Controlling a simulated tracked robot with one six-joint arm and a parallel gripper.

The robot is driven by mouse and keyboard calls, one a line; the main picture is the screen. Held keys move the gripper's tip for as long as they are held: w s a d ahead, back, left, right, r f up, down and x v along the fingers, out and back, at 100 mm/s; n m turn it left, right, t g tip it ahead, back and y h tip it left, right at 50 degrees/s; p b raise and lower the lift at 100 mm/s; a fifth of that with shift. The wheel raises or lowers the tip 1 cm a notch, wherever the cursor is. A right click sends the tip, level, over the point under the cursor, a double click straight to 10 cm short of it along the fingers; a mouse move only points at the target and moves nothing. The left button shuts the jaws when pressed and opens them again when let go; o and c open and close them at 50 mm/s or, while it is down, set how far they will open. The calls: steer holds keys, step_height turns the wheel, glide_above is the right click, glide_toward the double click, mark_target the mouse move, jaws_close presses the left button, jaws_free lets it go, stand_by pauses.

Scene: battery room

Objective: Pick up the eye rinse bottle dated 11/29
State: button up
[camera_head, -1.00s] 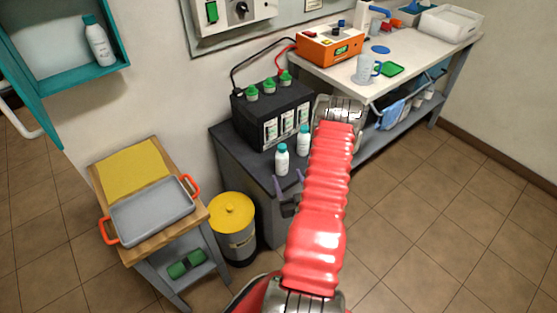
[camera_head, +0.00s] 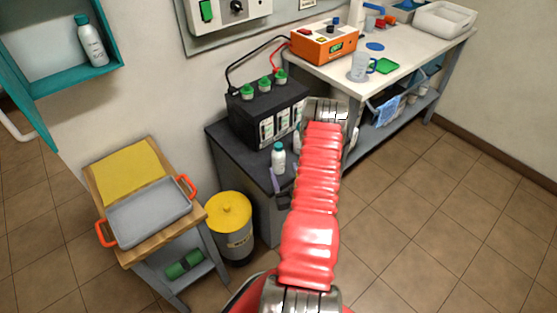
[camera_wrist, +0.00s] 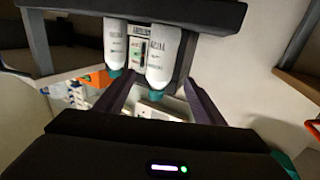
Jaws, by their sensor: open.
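A white bottle with a teal cap (camera_head: 278,158) stands on the dark bench in front of the black battery. It shows upside down in the wrist view (camera_wrist: 162,55), where the picture is inverted. A second similar bottle (camera_head: 297,142) stands beside it, mostly hidden by my arm; it shows left of the first in the wrist view (camera_wrist: 115,45). A third similar bottle (camera_head: 92,42) stands in the teal wall cabinet. No date is legible on any of them. My gripper (camera_wrist: 160,86) is open and empty, its fingers pointing toward the first bottle.
The black battery (camera_head: 262,112) with green caps stands behind the bench bottles. A wooden cart with a grey tray (camera_head: 150,213) and a yellow-lidded bin (camera_head: 229,212) stand left. A white table (camera_head: 408,66) with an orange charger (camera_head: 324,44) is at the back right. Floor at right is clear.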

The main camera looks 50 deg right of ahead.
mark_target(280, 161)
steer(key=shift+x, duration=1.85)
steer(key=shift+x, duration=2.6)
steer(key=shift+c, duration=0.4)
steer(key=c, duration=1.3)
steer(key=shift+o, duration=0.2)
steer(key=shift+r, duration=5)
